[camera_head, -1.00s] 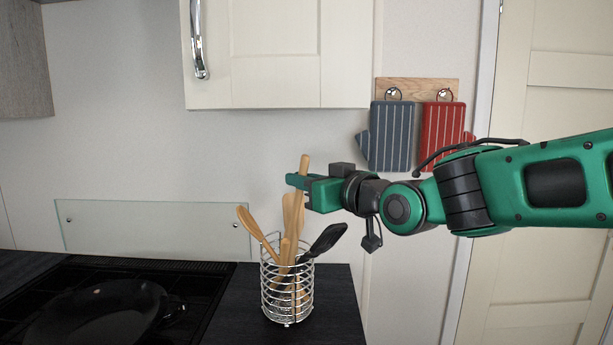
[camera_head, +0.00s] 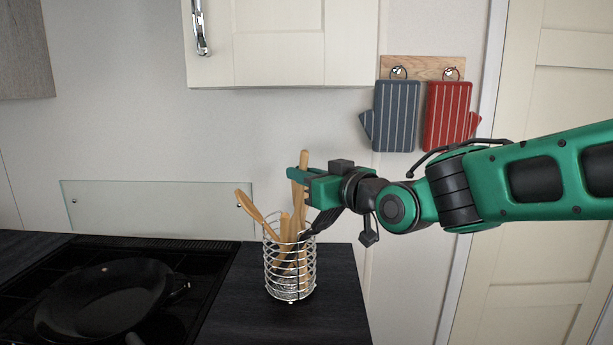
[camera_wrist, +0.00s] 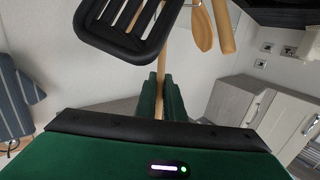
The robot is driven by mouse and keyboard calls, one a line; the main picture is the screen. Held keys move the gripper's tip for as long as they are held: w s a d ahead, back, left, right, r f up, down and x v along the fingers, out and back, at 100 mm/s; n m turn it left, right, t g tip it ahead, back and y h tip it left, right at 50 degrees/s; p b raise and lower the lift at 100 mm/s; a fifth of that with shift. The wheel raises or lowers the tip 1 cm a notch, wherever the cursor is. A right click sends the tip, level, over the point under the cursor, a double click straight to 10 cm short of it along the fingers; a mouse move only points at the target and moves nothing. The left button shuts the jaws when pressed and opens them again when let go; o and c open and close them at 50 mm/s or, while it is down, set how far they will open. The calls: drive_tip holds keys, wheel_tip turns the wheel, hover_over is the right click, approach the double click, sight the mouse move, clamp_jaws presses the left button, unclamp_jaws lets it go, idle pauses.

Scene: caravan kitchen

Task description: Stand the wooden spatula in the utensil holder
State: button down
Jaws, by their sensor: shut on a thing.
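My gripper (camera_head: 300,180) is shut on the wooden spatula (camera_head: 304,157), whose handle end sticks up above the fingers. The shaft is upright and also shows between the fingers in the wrist view (camera_wrist: 161,72). The utensil holder (camera_head: 290,278) is a round silver wire basket on the dark counter, directly below my gripper. The spatula runs down toward the holder's opening among other utensils. Its lower end is hidden, so I cannot tell how deep it reaches.
The holder also has a wooden spoon (camera_head: 255,210) leaning left and a black slotted utensil (camera_head: 326,219) leaning right, close under my gripper. A black pan (camera_head: 105,298) sits on the hob at left. A cabinet (camera_head: 285,45) hangs above; oven mitts (camera_head: 397,115) hang behind.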

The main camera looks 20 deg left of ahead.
drive_tip(key=c, duration=1.8)
unclamp_jaws()
drive_tip(key=shift+o, duration=0.2)
drive_tip(key=v, duration=1)
drive_tip(key=shift+d, duration=0.35)
drive_tip(key=shift+s, duration=0.1)
